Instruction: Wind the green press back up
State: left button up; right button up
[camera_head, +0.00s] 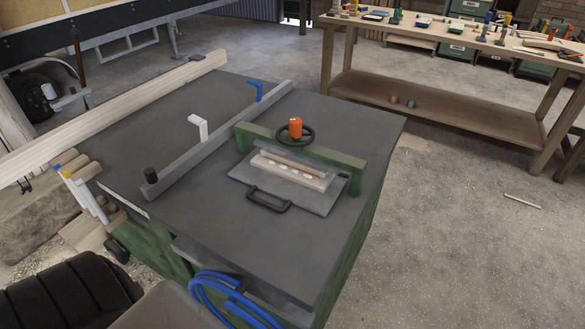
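The green press (353,166) stands on the dark grey top of a green bench. Its green beam spans a grey plate (325,203) with a black handle (268,200) at the front. A black handwheel (308,135) with an orange knob (295,127) sits at the top of the beam. A grey pressing bar (300,164) lies under the beam, just above or on a pale wooden block (290,172) with several white spots. I cannot tell whether bar and block touch. Neither of my grippers is in view.
A grey fence (215,140) with white and blue clamps crosses the bench top (345,112). A long pale beam (110,113) runs along the left side. Blue hose (235,303) hangs at the front. A wooden workbench (450,40) with tools stands behind. Floor at right is mostly clear.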

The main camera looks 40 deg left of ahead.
aim_at(295, 126)
jog(key=k+j+z, duration=0.2)
jog(key=j, duration=0.15)
jog(key=j+z, duration=0.15)
jog(key=j, duration=0.25)
jog(key=k+j+z, duration=0.2)
jog(key=j, duration=0.15)
jog(key=k+j+z, duration=0.2)
jog(key=i+j, duration=0.05)
jog(key=j, duration=0.05)
